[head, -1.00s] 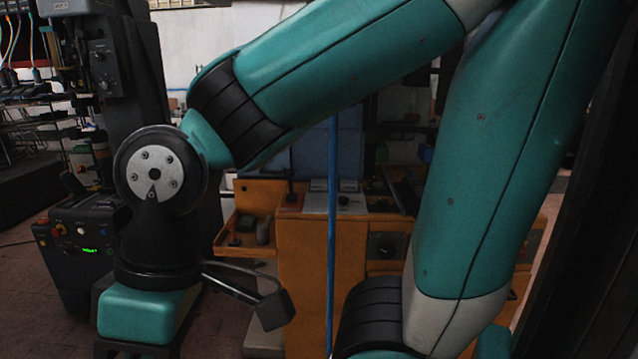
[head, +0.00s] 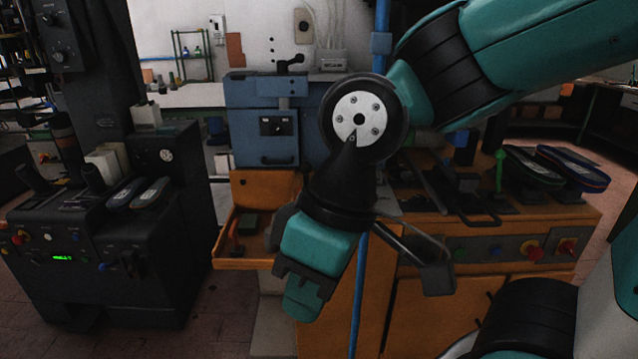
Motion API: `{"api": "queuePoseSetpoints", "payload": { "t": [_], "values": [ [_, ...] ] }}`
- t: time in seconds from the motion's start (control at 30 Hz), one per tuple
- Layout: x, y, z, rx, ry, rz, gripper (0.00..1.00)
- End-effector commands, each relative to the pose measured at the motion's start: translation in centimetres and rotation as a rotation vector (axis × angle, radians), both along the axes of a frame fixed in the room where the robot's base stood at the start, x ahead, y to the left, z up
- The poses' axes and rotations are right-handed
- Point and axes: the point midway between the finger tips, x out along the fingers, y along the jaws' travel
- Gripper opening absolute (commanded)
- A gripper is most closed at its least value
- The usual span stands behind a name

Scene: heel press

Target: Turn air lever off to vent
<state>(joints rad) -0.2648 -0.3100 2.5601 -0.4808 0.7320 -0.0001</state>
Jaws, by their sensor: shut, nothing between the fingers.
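My gripper (head: 303,302) hangs below the dark wrist joint in the middle of the view, in front of the orange bench. It is shut and holds nothing; its fingertips are hard to make out. A blue vertical pipe (head: 381,42) runs down behind my wrist and shows again below it, to the right of my gripper. I cannot make out an air lever on the part of the pipe that shows; my arm covers its middle. A black lever (head: 290,63) sits on top of the blue machine (head: 263,150), but I cannot tell whether it is the air lever.
The orange bench (head: 548,222) carries a green upright handle (head: 499,170), two shoe-shaped pads (head: 573,167) and red knobs. A black machine (head: 130,245) with a green display stands at the left. Bare floor (head: 205,325) lies between it and the bench.

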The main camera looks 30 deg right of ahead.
Motion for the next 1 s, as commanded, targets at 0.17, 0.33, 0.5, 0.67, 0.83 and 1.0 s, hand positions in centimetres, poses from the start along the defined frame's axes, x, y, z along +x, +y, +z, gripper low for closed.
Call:
{"api": "queuePoseSetpoints", "payload": {
  "t": [0.17,0.33,0.5,0.67,0.83,1.0],
  "values": [
    [0.1,0.0,-0.1,0.001,0.0,-0.003,0.0],
    [2.9,0.8,-2.2,0.085,-0.016,-0.178,0.0],
    [11.1,2.7,-6.5,0.374,-0.015,-0.673,0.0],
    [20.3,1.6,-9.8,0.814,0.054,-1.215,0.0],
    [28.0,-3.9,-13.2,1.399,0.199,-1.674,0.0],
    [31.7,-12.1,-16.7,2.065,0.372,-1.878,0.0]
  ]
}}
